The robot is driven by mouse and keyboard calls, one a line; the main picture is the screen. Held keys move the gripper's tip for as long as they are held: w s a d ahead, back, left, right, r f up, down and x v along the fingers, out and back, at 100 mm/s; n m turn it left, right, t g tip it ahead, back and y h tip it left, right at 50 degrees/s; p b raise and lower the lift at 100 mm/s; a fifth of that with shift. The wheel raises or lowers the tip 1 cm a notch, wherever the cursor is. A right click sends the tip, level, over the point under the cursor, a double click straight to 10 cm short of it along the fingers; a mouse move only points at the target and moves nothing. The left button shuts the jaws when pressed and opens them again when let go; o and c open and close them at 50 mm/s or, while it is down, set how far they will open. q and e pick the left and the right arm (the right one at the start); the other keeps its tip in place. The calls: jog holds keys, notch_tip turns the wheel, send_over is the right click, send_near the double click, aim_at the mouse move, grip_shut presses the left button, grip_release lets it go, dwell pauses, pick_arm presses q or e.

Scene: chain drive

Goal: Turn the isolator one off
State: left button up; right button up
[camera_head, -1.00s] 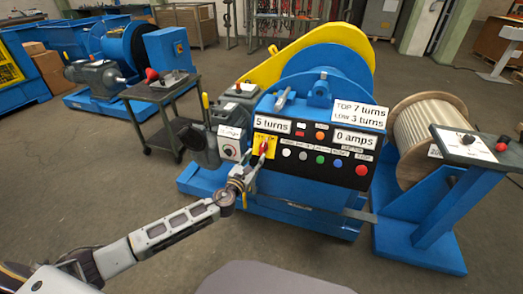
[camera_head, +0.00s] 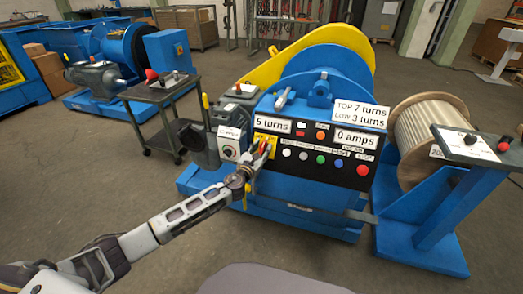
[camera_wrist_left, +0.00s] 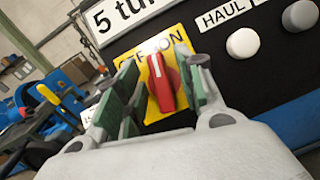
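The isolator is a red knob (camera_wrist_left: 166,82) on a yellow plate (camera_wrist_left: 176,40) marked OFF and ON in the left wrist view. In the head view the yellow plate (camera_head: 262,139) is at the left end of the black control panel (camera_head: 340,150). My left gripper (camera_head: 263,154) is at this plate and partly covers the knob. In the left wrist view its green-padded fingers (camera_wrist_left: 165,92) stand on either side of the red knob, apart, with a gap on the left. I cannot tell whether the right finger touches it. My right gripper is not in view.
Displays read "5 turns" (camera_head: 272,124) and "0 amps" (camera_head: 355,140). Several buttons, including a white one (camera_wrist_left: 243,43) under HAUL, lie right of the isolator. A cart (camera_head: 160,92) stands farther left.

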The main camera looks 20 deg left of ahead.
pick_arm(q)
grip_shut()
dwell(0.3)
